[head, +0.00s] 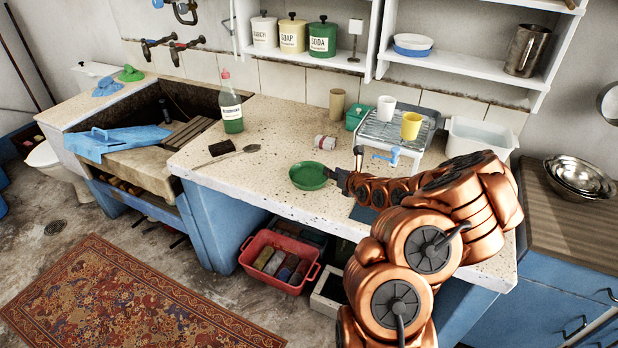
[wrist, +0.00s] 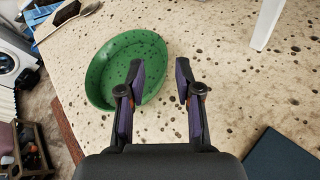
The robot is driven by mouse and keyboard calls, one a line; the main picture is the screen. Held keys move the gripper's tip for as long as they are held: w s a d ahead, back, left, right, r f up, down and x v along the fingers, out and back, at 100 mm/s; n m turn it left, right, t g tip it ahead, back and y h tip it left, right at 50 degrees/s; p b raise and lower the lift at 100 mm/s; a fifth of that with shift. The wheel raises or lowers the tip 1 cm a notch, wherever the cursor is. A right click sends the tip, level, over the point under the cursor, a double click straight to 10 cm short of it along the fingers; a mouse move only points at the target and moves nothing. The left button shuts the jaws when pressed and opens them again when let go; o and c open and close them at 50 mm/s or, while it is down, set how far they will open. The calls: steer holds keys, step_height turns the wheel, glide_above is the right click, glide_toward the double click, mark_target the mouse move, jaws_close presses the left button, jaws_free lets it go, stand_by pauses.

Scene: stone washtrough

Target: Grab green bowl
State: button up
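The green bowl (head: 308,176) sits upright on the speckled stone counter, near its front edge. In the wrist view the green bowl (wrist: 112,68) lies ahead and to the left, and looks empty with dark specks inside. The right finger is over bare counter. In the head view my gripper (head: 338,180) is at the bowl's right side, its fingertips small and partly hidden.
The counter (head: 270,200) is clear in front of the bowl. A small striped can (head: 325,142) lies behind. A rack (head: 385,130) with cups stands behind right. A dark blue flat item (wrist: 282,160) lies right.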

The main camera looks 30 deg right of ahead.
mark_target(309, 176)
steer(key=shift+w+d+f+p, duration=0.2)
steer(key=shift+w+f+p, duration=0.5)
steer(key=shift+w, duration=0.3)
steer(key=shift+x, duration=1.15)
jaws_close()
